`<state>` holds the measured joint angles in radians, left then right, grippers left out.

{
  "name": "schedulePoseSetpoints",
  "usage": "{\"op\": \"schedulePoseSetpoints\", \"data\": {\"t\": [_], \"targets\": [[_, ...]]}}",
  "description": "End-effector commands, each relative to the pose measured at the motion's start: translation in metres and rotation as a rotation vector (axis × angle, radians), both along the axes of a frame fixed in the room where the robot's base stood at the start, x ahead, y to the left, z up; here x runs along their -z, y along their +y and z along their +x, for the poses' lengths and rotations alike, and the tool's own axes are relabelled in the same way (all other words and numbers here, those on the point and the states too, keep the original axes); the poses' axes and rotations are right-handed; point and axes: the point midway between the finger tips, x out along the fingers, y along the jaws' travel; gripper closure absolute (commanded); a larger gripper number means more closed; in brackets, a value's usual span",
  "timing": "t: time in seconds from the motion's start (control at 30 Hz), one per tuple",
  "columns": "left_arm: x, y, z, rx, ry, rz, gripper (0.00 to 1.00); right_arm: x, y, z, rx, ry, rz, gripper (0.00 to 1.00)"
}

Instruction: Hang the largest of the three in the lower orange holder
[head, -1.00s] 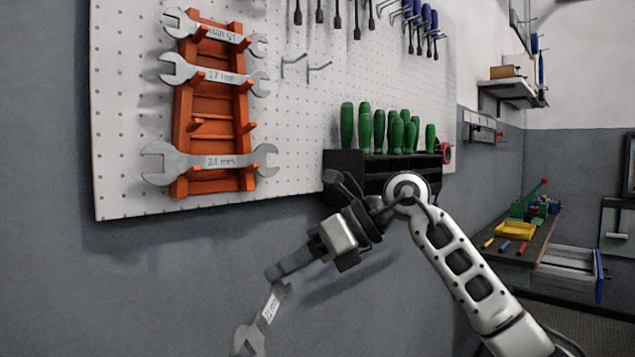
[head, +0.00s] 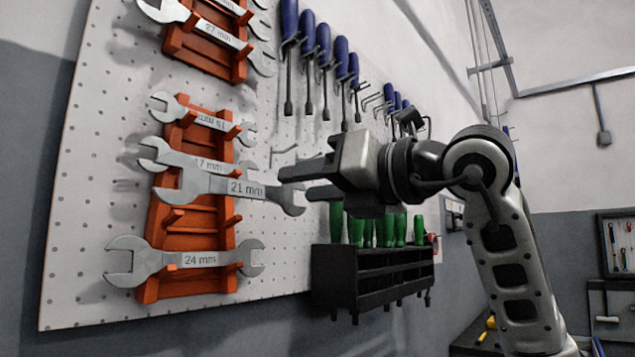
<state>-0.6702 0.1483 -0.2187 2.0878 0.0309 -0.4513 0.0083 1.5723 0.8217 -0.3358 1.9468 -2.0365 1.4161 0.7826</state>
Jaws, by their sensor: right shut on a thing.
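The lower orange holder (head: 192,242) is on the pegboard at left. My right gripper (head: 293,184) is shut on the right end of a grey wrench marked 21 mm (head: 243,187). The wrench lies nearly level across the holder's front, overlapping a 17 mm wrench (head: 182,158) that hangs behind and slightly above it. Two orange pegs show just below the 21 mm wrench; I cannot tell whether it touches them. A 24 mm wrench (head: 198,259) hangs lowest, and a smaller wrench (head: 205,120) hangs at the top. My left gripper is out of view.
An upper orange holder (head: 205,52) carries more wrenches. Blue-handled screwdrivers (head: 323,45) hang above my gripper. A black rack (head: 335,270) with green handles (head: 356,231) is below it. Empty metal hooks (head: 284,153) stick out between the lower holder and my gripper.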

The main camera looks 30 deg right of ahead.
Motion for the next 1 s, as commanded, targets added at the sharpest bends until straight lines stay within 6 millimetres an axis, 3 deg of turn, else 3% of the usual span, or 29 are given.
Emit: {"op": "schedulePoseSetpoints", "data": {"t": [1.0], "targets": [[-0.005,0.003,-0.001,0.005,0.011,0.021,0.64,0.005,0.021,0.058,-0.002,0.002,0.0,0.89]]}}
